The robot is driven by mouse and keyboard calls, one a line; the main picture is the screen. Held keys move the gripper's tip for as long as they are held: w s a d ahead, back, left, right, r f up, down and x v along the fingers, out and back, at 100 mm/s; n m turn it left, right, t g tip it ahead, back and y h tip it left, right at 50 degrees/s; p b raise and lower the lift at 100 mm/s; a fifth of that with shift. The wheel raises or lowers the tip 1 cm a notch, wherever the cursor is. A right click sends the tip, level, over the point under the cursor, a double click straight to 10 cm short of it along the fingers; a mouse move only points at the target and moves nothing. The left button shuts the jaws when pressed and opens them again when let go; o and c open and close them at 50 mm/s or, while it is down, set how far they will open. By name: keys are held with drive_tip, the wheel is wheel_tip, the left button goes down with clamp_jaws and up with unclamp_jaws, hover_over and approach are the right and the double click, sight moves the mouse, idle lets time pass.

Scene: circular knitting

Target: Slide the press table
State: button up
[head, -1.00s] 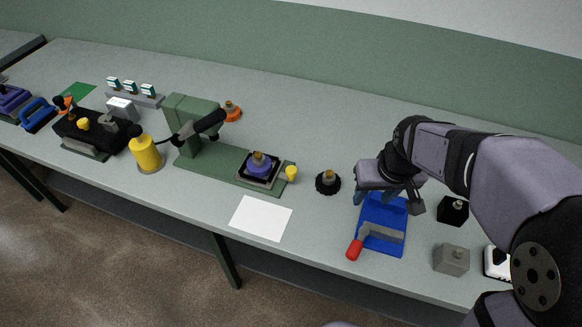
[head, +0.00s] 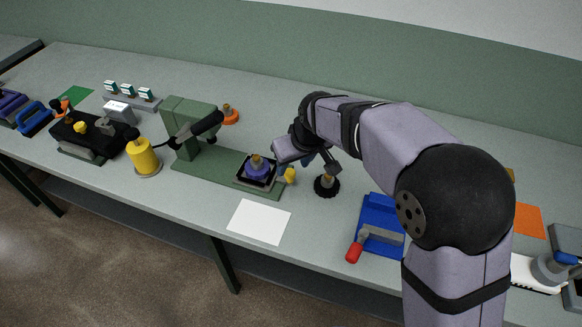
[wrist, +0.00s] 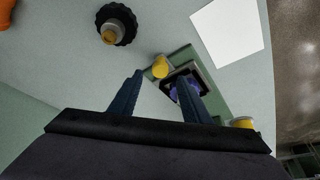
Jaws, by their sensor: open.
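The press table is a dark square tray (head: 240,181) on the long green base (head: 205,178) of the press. A purple piece with a brass top (head: 257,167) sits in it. A yellow knob (head: 290,175) sticks out at the tray's right side; it also shows in the wrist view (wrist: 160,67). My gripper (wrist: 160,88) is open and empty, its blue fingers pointing toward the yellow knob, which appears just beyond and between the tips. In the head view my gripper is above and close to the knob; contact cannot be told.
The green press (head: 188,115) with its black lever (head: 195,130) stands left of the tray. A black knobbed disc (head: 327,186) stands to the right. White paper (head: 259,222) lies in front.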

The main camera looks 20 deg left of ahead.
sight(290, 172)
drive_tip(key=shift+p+x, duration=0.35)
drive_tip(key=shift+x, duration=1.7)
